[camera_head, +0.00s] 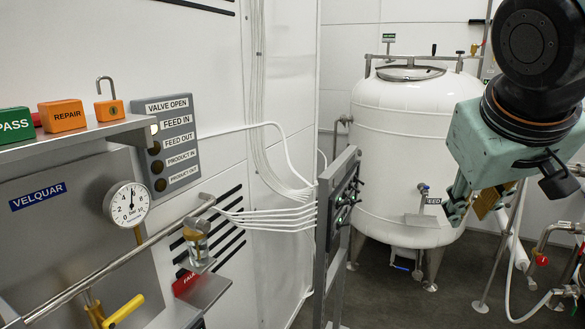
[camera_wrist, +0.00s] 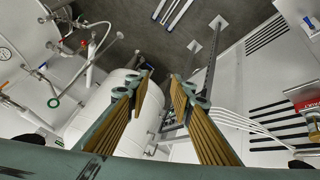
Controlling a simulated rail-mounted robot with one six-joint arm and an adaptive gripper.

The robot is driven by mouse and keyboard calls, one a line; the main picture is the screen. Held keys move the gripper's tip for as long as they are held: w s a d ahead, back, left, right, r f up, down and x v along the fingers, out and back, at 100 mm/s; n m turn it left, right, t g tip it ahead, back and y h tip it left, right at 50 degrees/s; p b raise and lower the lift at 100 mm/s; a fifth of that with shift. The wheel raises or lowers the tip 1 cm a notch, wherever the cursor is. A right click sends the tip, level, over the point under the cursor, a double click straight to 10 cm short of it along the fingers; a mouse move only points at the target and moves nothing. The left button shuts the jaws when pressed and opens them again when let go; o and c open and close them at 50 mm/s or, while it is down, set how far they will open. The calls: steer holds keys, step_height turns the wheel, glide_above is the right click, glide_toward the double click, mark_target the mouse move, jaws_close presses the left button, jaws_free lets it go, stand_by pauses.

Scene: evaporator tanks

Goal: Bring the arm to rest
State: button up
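My gripper (camera_head: 472,205) hangs at the right of the head view, in front of the white tank (camera_head: 400,120). It is teal with ridged golden finger pads. In the wrist view my gripper (camera_wrist: 158,95) shows its two fingers spread apart with nothing between them. Behind the gap lie the tank (camera_wrist: 105,108), the dark grey floor (camera_wrist: 140,20) and a grey metal post (camera_wrist: 203,85). My gripper touches nothing that I can see.
At the left stands a steel cabinet with a pressure gauge (camera_head: 130,204), a yellow-handled valve (camera_head: 122,312) and a shelf bearing an orange REPAIR block (camera_head: 62,115) and an orange padlock (camera_head: 109,110). A panel post (camera_head: 335,240) with white cables stands mid-view. Pipes (camera_head: 560,240) run at the right.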

steer(key=s+a+f+g+y+b, duration=0.1)
steer(key=s+a+f, duration=0.2)
steer(key=s, duration=0.3)
steer(key=s+a+f+g+y+b, duration=0.1)
steer(key=s+a+f, duration=0.2)
steer(key=s, duration=0.4)
steer(key=s+a+f+y+b, duration=0.1)
steer(key=s+a+f, duration=0.2)
steer(key=s+f, duration=0.2)
steer(key=shift+s+a+f+m+g+b, duration=0.3)
steer(key=shift+s+g, duration=0.1)
steer(key=shift+s, duration=0.8)
steer(key=shift+d, duration=0.1)
